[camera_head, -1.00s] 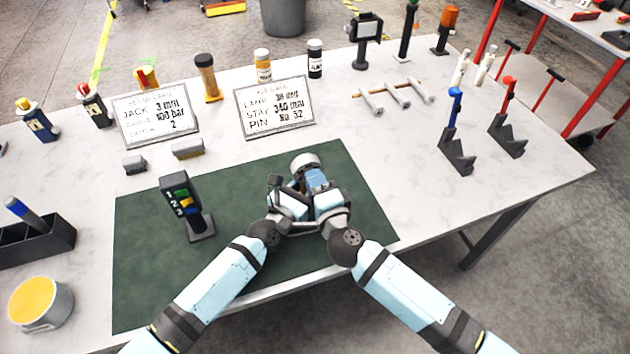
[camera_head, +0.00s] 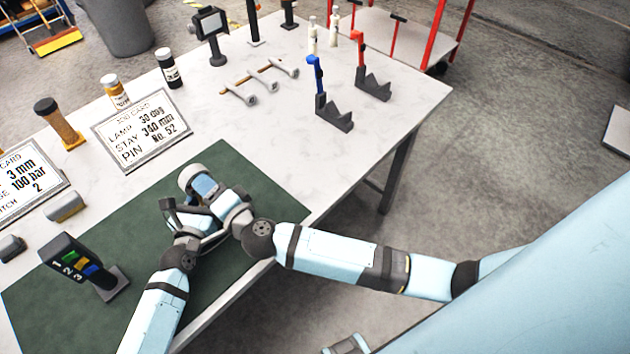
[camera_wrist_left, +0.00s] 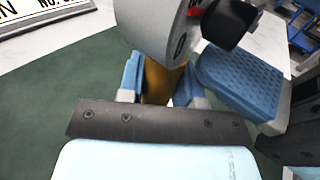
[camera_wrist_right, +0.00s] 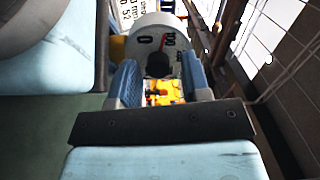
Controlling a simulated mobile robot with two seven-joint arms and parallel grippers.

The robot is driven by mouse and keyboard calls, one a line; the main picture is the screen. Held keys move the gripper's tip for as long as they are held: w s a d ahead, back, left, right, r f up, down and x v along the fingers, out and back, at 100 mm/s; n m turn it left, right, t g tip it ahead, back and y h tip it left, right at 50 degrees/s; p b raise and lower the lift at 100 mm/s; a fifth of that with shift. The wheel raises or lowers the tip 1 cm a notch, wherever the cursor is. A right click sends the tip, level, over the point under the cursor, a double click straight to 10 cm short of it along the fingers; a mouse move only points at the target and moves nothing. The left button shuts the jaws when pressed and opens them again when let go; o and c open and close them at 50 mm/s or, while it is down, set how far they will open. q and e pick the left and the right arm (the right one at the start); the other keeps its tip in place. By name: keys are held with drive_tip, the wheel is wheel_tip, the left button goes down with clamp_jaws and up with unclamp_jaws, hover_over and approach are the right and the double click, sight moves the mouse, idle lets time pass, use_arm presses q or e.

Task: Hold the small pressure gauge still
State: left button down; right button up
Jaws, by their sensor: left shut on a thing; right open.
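The small pressure gauge has a round grey body (camera_wrist_left: 160,25) and a brass-coloured stem (camera_wrist_left: 163,85) in the left wrist view. My left gripper (camera_wrist_left: 160,80) is shut on the stem, one blue pad on each side. In the right wrist view the gauge (camera_wrist_right: 155,35) shows dark markings and a red line. My right gripper (camera_wrist_right: 158,85) is open, its blue pads apart in front of the gauge. In the head view the gauge's grey top (camera_head: 190,173) shows just beyond both grippers; the rest is hidden by them.
A green mat (camera_head: 250,180) lies under the grippers. A switch box with numbered buttons (camera_head: 75,262) stands to the left. A job card (camera_head: 140,130) and bottles stand behind. Blue (camera_head: 315,75) and red (camera_head: 360,50) levers stand at the back right. The table's right side is mostly clear.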

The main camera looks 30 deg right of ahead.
drive_tip(key=s+d+n+y, duration=0.1)
drive_tip(key=s+d+n, duration=0.4)
drive_tip(key=s, duration=0.7)
drive_tip(key=s+d+f+n+g+h, duration=0.1)
drive_tip(key=s+d+f+n+g, duration=0.2)
drive_tip(key=f, duration=0.4)
drive_tip(key=s+d+f+n+g+h, duration=0.1)
drive_tip(key=s+d+f+n+g, duration=0.1)
drive_tip(key=s+d+f+n, duration=0.4)
drive_tip(key=shift+s+d+f+n+g+h, duration=0.3)
drive_tip(key=shift+d+f+g+h, duration=0.1)
drive_tip(key=shift+d+f, duration=0.45)
